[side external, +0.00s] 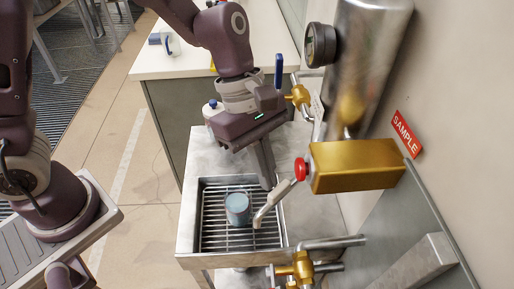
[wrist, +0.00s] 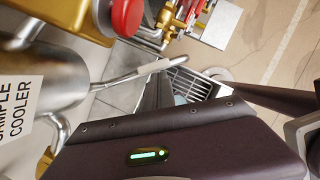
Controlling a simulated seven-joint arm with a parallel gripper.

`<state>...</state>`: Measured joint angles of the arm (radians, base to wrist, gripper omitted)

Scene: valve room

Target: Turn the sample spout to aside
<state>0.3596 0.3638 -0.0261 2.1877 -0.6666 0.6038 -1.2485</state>
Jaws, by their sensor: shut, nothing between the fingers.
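The sample spout (side external: 273,202) is a thin bent metal tube with a pale sleeve, running down from a brass block (side external: 355,166) with a red knob (side external: 301,169). Its outlet end is over the drain grate, just right of a cup of bluish liquid (side external: 237,208). The spout also shows in the wrist view (wrist: 137,74). My gripper (side external: 268,184) is shut and empty, its fingertips low beside the spout's upper part. In the wrist view the fingers (wrist: 158,86) are close to the spout; I cannot tell whether they touch. The cup is mostly hidden there.
The cup stands on the grate (side external: 212,236) of a metal sink. A blue-handled valve (side external: 279,70), a gauge (side external: 320,44) and the steel cooler (side external: 366,60) are close behind and right of my gripper. Brass valves (side external: 303,268) stand at the front. Open floor lies left.

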